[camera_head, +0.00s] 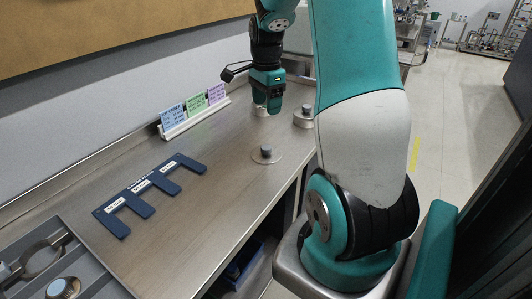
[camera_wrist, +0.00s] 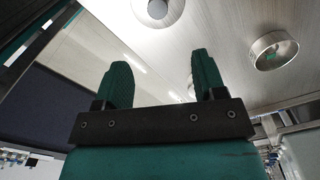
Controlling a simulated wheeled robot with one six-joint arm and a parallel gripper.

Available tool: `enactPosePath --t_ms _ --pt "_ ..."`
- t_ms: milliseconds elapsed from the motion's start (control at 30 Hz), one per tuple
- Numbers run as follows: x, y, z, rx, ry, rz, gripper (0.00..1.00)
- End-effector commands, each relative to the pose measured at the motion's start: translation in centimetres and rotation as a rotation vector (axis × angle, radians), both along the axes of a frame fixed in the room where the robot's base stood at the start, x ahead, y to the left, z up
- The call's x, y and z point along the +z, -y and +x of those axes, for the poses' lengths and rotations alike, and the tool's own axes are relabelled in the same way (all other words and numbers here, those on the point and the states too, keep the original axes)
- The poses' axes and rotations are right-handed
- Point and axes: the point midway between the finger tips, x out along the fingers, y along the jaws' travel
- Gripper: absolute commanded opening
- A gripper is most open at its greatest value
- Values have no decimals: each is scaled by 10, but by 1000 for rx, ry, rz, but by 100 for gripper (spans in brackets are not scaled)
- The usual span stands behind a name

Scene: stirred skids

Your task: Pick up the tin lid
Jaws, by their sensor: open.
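A flat metal disc with a grey knob, which looks like the tin lid (camera_head: 257,159), lies on the steel bench in the head view, nearer the camera than my gripper (camera_head: 272,108). My gripper hangs over the bench, pointing down, apart from this disc. In the wrist view my gripper (camera_wrist: 163,75) shows two teal fingers spread apart with nothing between them. A pale round disc with a knob (camera_wrist: 145,13) is cut by that view's top edge, and a round metal piece (camera_wrist: 265,60) is at the right. I cannot tell surely which head-view pieces these are.
A short metal piece (camera_head: 259,112) stands close by my gripper, partly hidden. Another knobbed metal piece (camera_head: 304,122) is to the right near the bench edge. A card rack (camera_head: 195,119) stands along the wall. A blue slotted plate (camera_head: 135,205) and a grey tray (camera_head: 92,268) lie nearer.

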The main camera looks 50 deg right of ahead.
Motion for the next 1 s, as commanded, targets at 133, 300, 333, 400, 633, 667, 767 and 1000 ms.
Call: enactPosePath --t_ms 133,300,333,400,633,667,767,1000 --pt "-36 -1 -1 4 -5 4 64" --pt "-71 -2 -1 5 -3 3 64" --pt "-76 -2 0 6 -2 3 64" --pt "-84 -1 0 6 -1 3 64" --pt "-101 -2 -2 7 -2 3 64" --pt "-105 -3 -2 7 -2 3 64" --pt "-121 -4 -4 7 -4 5 64" --pt "-144 -3 -3 7 1 1 64"
